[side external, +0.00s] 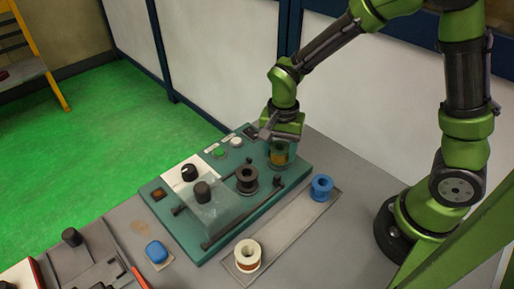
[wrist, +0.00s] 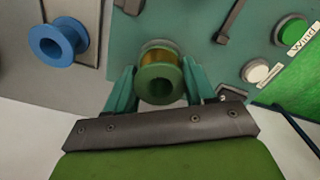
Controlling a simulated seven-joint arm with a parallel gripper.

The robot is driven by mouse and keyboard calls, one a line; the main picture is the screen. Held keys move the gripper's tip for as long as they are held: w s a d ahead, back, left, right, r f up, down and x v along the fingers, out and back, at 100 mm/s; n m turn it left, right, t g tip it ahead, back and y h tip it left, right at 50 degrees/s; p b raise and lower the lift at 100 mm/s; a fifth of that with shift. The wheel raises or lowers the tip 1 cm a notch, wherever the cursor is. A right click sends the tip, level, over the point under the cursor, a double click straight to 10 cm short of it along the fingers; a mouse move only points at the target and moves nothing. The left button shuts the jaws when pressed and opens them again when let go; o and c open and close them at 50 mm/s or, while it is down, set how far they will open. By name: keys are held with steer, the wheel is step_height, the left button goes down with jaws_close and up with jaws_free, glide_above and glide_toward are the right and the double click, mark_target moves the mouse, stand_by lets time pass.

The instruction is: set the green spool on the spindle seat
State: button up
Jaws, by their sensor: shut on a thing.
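The green spool (side external: 279,153), with a copper-coloured winding, is upright at the right end of the teal winding machine (side external: 225,196). In the wrist view the green spool (wrist: 158,83) lies between the two teal fingers of my gripper (wrist: 159,88). My gripper (side external: 281,138) is above the machine in the side view and shut on the spool. A pale round rim (wrist: 158,43), which looks like the spindle seat, shows just past the spool in the wrist view. The spool hides most of it, and I cannot tell whether the spool rests fully on it.
A blue spool (side external: 321,187) and a white spool (side external: 247,255) stand on a grey strip (side external: 287,228) in front. The strip is bare between them.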

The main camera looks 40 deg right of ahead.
steer(key=shift+f, duration=0.1)
stand_by(0.3)
steer(key=o, duration=1.1)
steer(key=shift+o, duration=0.4)
steer(key=shift+o, duration=0.8)
steer(key=shift+r, duration=3.5)
